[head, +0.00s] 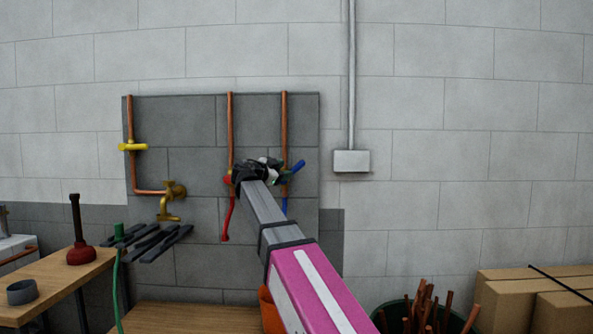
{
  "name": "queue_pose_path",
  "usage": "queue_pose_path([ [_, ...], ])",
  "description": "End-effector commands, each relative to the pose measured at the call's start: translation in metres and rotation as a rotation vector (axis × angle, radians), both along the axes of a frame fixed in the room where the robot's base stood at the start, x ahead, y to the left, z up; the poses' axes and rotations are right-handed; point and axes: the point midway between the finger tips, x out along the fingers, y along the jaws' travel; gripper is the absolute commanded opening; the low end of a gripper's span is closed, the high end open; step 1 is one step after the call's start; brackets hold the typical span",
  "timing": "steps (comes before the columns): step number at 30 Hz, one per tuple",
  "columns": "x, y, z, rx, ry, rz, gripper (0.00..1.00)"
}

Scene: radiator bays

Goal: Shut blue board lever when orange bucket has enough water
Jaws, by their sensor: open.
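The grey board (200,120) on the wall carries copper pipes. The blue lever (297,166) is on the right pipe, slanting up to the right, with a blue piece (285,206) hanging below it. My gripper (272,167) is open in front of the board, just left of the blue lever in the picture; I cannot tell whether they touch. My arm hides part of the valve area. The orange bucket (268,311) stands below, mostly hidden behind my arm. Its inside and any water level are not visible.
A red lever (228,180) with a red piece below is on the middle pipe. A yellow lever (132,147) and brass tap (171,195) are at left. A plunger (80,245) stands on a wooden bench. Boxes (530,295) and a bin of pipe pieces (425,305) are at right.

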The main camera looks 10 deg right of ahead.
Motion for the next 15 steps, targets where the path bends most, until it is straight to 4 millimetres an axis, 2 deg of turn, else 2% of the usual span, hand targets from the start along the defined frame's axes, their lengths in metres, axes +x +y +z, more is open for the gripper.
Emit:
queue_pose_path([
  [6,0.022,-0.032,0.000,-0.001,0.001,-0.001,0.51],
  [15,0.036,-0.054,0.000,0.000,0.001,0.001,0.51],
])
